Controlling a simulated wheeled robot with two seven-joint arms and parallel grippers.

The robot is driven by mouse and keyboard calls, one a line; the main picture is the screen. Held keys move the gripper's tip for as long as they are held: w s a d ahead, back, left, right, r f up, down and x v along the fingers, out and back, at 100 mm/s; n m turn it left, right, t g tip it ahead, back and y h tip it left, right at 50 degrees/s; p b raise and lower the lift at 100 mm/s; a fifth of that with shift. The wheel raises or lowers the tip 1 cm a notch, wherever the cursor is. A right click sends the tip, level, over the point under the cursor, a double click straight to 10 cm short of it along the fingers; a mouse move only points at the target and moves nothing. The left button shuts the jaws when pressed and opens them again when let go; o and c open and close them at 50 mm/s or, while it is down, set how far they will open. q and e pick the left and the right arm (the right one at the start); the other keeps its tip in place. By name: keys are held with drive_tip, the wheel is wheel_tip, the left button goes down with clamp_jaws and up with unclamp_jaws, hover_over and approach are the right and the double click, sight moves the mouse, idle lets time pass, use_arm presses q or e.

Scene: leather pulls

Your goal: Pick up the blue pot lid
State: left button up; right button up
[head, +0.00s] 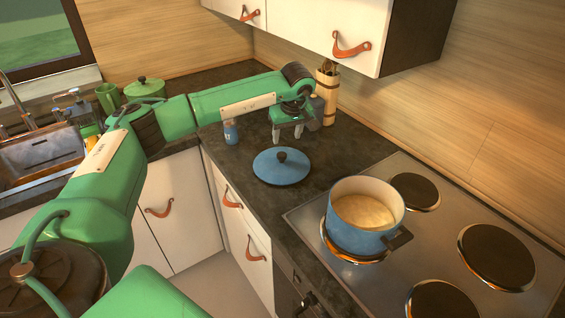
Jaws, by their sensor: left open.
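The blue pot lid (272,170) lies on the dark countertop left of the stove, with its round black knob on top. My left gripper (288,139) hangs above and behind the lid, fingers pointing down. It is open and empty, apart from the knob. A blue pot (355,228) with pale contents stands uncovered on a stove burner to the right. My right gripper is not in view.
A small blue bottle (231,132) stands left of my gripper. A wooden utensil holder (327,92) is behind it. A green lidded pot (144,89) and a green mug (108,98) stand near the sink (40,152). White cabinets (330,30) hang above. The stove (435,245) has several burners.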

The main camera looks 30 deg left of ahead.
sight(282, 154)
use_arm(q)
drive_tip(key=x, duration=0.4)
drive_tip(key=shift+w+f+p, duration=0.1)
drive_tip(key=shift+f+p, duration=0.25)
drive_tip(key=x, duration=0.1)
drive_tip(key=p+x, duration=0.1)
drive_tip(key=x, duration=0.1)
drive_tip(key=p+x, duration=0.1)
drive_tip(key=shift+s+a+f, duration=0.3)
drive_tip(key=shift+a+f, duration=0.05)
drive_tip(key=shift+f, duration=0.3)
drive_tip(key=c, duration=1.1)
drive_tip(key=shift+r, duration=0.15)
